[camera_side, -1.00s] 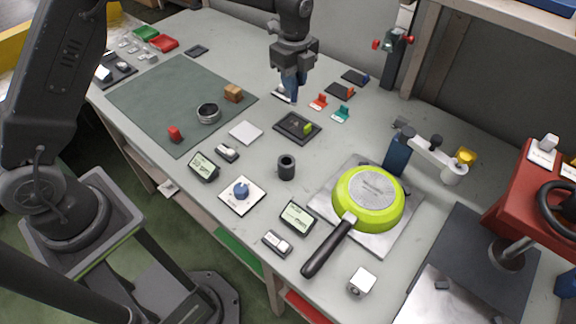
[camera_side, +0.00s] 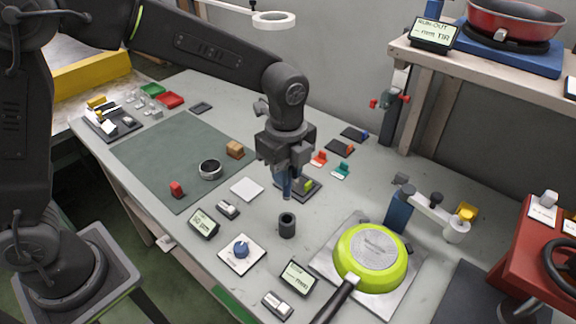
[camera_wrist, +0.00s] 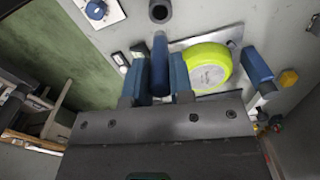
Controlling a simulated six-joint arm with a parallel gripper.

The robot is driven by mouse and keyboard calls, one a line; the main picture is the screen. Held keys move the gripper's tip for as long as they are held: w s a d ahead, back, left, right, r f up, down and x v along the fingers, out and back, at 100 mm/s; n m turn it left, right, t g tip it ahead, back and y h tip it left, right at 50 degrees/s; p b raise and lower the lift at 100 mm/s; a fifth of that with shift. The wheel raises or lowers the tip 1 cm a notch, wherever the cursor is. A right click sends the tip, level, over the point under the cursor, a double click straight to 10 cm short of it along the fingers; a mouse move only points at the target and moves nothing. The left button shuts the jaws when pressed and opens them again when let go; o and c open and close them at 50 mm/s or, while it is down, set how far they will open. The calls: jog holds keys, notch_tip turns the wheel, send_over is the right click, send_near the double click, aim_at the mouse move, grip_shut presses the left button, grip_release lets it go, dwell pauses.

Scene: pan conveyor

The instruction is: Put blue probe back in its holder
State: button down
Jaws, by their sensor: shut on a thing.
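My gripper (camera_side: 285,176) is shut on the blue probe (camera_side: 287,188), which hangs roughly upright above the bench. The probe also shows between the blue fingers in the wrist view (camera_wrist: 160,62). A dark, hollow cylinder (camera_side: 287,226), seemingly the holder, stands upright on the bench just in front of the probe's lower end in the side view. It also shows at the top of the wrist view (camera_wrist: 160,10), beyond the probe. The probe and cylinder are apart. The probe's upper part is hidden by the fingers.
A green pan (camera_side: 372,254) rests upside down on a metal plate (camera_side: 400,285) to the right. A knob pad (camera_side: 242,254) and small displays (camera_side: 298,277) lie near the cylinder. A black tray (camera_side: 312,190) sits behind the gripper. The green mat (camera_side: 160,160) is left.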

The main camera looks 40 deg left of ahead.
aim_at(287, 192)
jog(key=shift+f, duration=0.15)
jog(key=shift+f, duration=2.8)
jog(key=shift+f, duration=2.85)
jog(key=c, duration=0.9)
grip_release()
jog(key=shift+r, duration=0.1)
notch_tip(287, 192, up, 14)
jog(key=shift+f, duration=0.15)
